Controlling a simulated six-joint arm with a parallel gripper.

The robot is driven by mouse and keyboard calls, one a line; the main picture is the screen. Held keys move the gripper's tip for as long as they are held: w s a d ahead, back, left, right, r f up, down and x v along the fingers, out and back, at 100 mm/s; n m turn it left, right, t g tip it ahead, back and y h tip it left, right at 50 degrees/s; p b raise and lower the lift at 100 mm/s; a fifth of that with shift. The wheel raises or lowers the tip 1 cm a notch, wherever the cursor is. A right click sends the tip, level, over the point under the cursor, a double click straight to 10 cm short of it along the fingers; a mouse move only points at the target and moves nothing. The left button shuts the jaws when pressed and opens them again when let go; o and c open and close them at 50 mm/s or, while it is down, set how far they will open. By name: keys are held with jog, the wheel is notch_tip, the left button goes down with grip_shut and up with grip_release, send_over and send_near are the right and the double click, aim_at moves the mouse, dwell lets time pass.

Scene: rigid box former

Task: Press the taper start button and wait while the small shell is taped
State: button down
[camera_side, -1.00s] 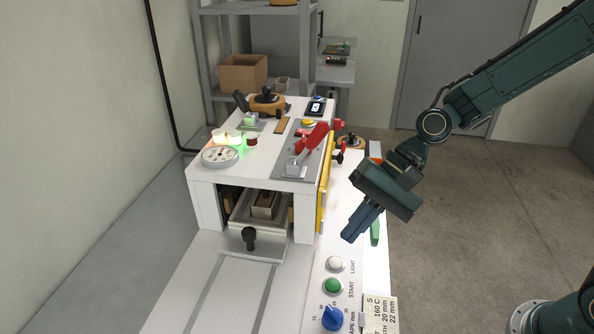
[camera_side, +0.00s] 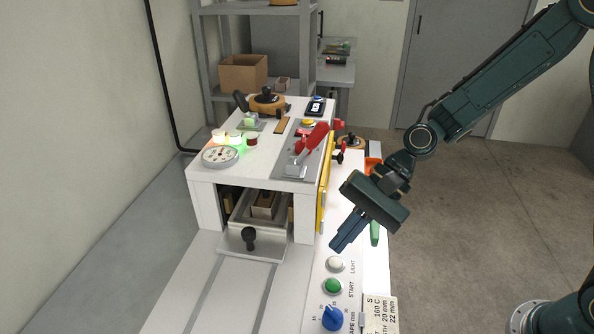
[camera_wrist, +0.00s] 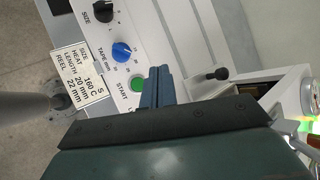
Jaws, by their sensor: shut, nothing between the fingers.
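In the wrist view the start button (camera_wrist: 138,84) shows just left of my fingertips. My gripper (camera_side: 336,245) is shut and empty. In the side view it is above the panel, up from the LIGHT button and apart from the start button. The small brown shell (camera_side: 264,207) sits in the tray inside the white machine (camera_side: 207,204). A green lamp (camera_side: 238,142) glows on the machine's top.
A red lever (camera_side: 312,140) and a yellow guard (camera_side: 323,197) stand on the machine's right side. A settings card (camera_side: 380,314) lies at the panel's right edge. A black-knobbed handle (camera_side: 249,236) sticks out in front of the tray.

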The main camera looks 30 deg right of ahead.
aim_at(338, 281)
jog(key=shift+f, duration=4.2)
jog(key=shift+f, duration=0.85)
jog(key=shift+r, duration=0.85)
jog(key=shift+r, duration=0.15)
jog(key=shift+r, duration=2.4)
